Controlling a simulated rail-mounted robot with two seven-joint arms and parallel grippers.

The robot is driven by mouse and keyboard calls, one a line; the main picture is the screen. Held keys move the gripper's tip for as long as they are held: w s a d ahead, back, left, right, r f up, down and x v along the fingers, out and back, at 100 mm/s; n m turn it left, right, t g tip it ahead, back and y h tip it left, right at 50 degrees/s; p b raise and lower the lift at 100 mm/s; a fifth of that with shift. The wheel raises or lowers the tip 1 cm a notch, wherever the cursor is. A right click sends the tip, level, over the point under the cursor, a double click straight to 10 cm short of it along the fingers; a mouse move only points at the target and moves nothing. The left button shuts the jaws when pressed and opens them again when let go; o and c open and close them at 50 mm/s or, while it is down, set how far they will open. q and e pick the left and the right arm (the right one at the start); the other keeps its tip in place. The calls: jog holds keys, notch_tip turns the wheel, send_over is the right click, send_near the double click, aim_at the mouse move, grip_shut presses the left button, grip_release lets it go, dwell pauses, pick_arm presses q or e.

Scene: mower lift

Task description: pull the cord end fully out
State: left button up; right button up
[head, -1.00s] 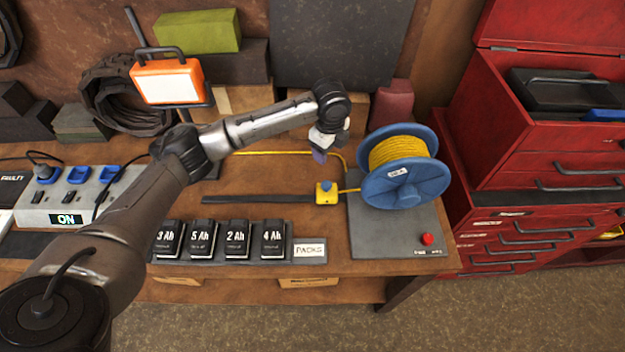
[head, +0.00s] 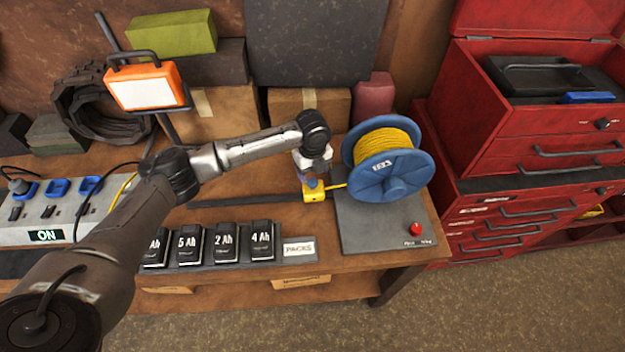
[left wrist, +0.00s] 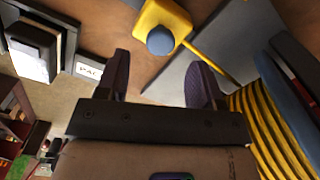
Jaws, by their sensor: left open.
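The blue reel (head: 393,175) with yellow cord (head: 385,143) wound on it stands on a grey plate at the bench's right end. A short stretch of cord runs left from it to a yellow block (head: 316,196) with a blue knob (head: 311,184), beside a dark strip. My left gripper (head: 314,175) is open just above and behind the block, partly covering it. In the left wrist view, the open fingers (left wrist: 161,82) have nothing between them. The yellow block (left wrist: 151,16) and its blue knob (left wrist: 161,41) lie beyond the fingertips. My right gripper is not in view.
Several battery packs (head: 225,243) stand in a row in front of the dark strip (head: 245,201). The grey plate (head: 372,235) carries a red button (head: 416,229). A power strip (head: 50,211) is at left, and red tool cabinets (head: 500,150) stand right of the bench.

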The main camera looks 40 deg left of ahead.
aim_at(312, 181)
pick_arm(q)
jog(key=shift+f, duration=2.25)
jog(key=shift+c, duration=0.4)
grip_shut()
